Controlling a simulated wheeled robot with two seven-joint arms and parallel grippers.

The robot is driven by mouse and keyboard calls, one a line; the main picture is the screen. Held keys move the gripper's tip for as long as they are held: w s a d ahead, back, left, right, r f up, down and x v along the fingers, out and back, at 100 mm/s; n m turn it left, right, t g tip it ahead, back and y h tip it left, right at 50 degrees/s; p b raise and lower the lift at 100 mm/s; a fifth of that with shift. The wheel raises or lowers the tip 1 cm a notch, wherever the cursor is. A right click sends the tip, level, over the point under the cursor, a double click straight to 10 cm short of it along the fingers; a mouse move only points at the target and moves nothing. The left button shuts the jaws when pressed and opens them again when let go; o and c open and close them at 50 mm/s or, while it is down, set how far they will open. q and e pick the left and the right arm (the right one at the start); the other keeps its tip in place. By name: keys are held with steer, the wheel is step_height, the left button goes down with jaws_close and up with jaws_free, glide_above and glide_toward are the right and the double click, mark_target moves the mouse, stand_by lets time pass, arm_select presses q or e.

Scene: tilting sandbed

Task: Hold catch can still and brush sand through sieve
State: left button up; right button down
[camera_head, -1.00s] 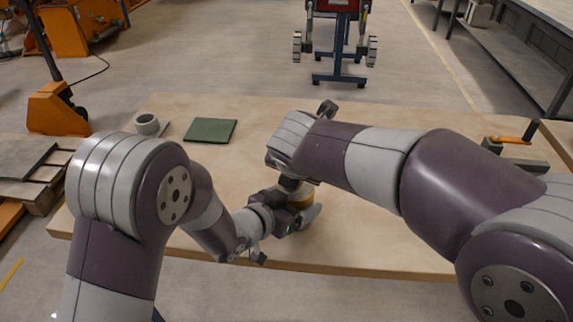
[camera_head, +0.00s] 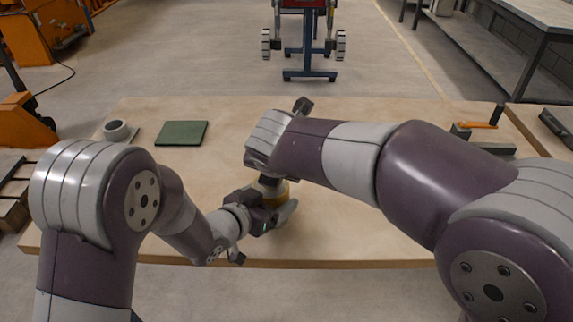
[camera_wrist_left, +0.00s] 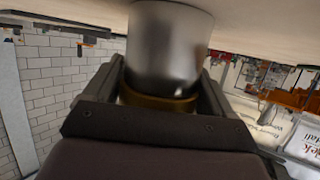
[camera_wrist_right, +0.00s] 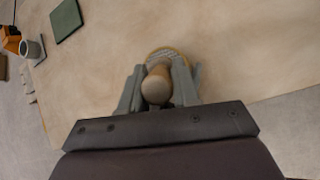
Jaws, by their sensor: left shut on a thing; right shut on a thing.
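The catch can is a shiny metal cylinder (camera_wrist_left: 170,45) in the left wrist view, with a brass-coloured ring at the sieve end. My left gripper (camera_wrist_left: 160,98) is shut around it, one finger on each side. In the head view my left gripper (camera_head: 268,212) is at the can near the table's front edge, and a yellowish band (camera_head: 278,192) shows there. My right gripper (camera_wrist_right: 158,80) is shut on a brush with a rounded wooden handle (camera_wrist_right: 156,86), directly above the round sieve (camera_wrist_right: 166,54). Bristles and sand are hidden, so contact cannot be told.
An orange-handled tool (camera_head: 478,125) lies at the right. The wooden table (camera_head: 350,225) is clear between. My right arm crosses above it.

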steer(key=shift+w+a, duration=0.1)
steer(key=shift+a, duration=1.55)
steer(key=shift+r, duration=0.1)
steer(key=shift+d, duration=3.25)
steer(key=shift+a, duration=3.3)
steer(key=shift+r, duration=2.95)
step_height(320, 180, up, 3)
steer(key=shift+r, duration=0.1)
steer(key=shift+w, duration=0.15)
